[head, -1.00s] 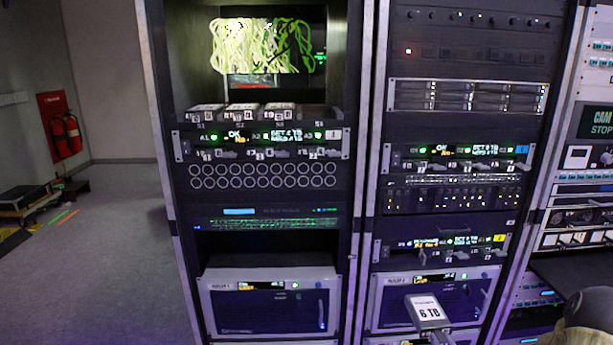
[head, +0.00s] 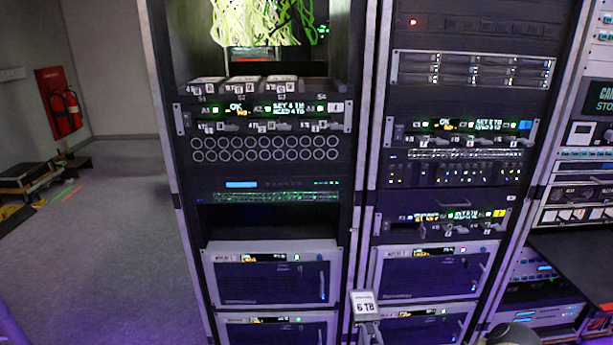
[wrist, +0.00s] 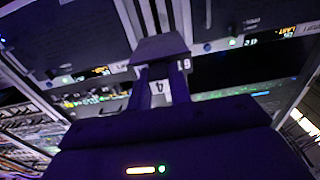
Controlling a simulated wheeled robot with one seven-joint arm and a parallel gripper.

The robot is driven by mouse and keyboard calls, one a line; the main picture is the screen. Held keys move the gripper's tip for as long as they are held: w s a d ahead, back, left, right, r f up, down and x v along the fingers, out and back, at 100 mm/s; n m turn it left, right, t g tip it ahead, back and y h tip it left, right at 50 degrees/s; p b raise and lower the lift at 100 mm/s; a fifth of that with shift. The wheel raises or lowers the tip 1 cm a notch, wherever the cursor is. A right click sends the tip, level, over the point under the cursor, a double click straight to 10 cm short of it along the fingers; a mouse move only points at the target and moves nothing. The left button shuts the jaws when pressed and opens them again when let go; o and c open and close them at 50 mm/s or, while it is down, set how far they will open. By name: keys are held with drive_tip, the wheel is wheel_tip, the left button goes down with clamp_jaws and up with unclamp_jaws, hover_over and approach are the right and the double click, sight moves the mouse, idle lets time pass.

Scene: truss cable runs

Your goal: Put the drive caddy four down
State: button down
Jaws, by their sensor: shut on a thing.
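My gripper (head: 368,327) is low in the head view, in front of the post between the two racks. It is shut on a drive caddy (head: 364,303) with a white "6 TB" label, held upright. In the wrist view my gripper (wrist: 160,82) is at the middle, with a white tag marked "4" showing between the fingers; I cannot tell what the tag is on. A shelf (head: 300,91) in the left rack carries three caddies (head: 243,84) side by side over marks from S1. The place by the S4 mark at its right end looks bare.
Drive bays with small displays and handles sit in the left rack (head: 262,115) and right rack (head: 460,131). Yellow-green cables (head: 265,20) hang above the shelf. Wide server units (head: 270,278) fill the lower racks. Open floor (head: 105,230) lies at the left.

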drive_tip(key=s+a+r+p, duration=0.1)
drive_tip(key=s+r+p, duration=0.3)
drive_tip(key=r+p, duration=0.4)
drive_tip(key=s+a+r+p, duration=0.1)
drive_tip(key=s+r+p, duration=0.3)
drive_tip(key=r+p, duration=0.5)
drive_tip(key=p, duration=0.6)
drive_tip(key=shift+s+a+h, duration=0.2)
drive_tip(key=shift+a+h, duration=0.1)
drive_tip(key=shift+a+f, duration=0.1)
drive_tip(key=shift+a, duration=0.1)
drive_tip(key=shift+d, duration=0.15)
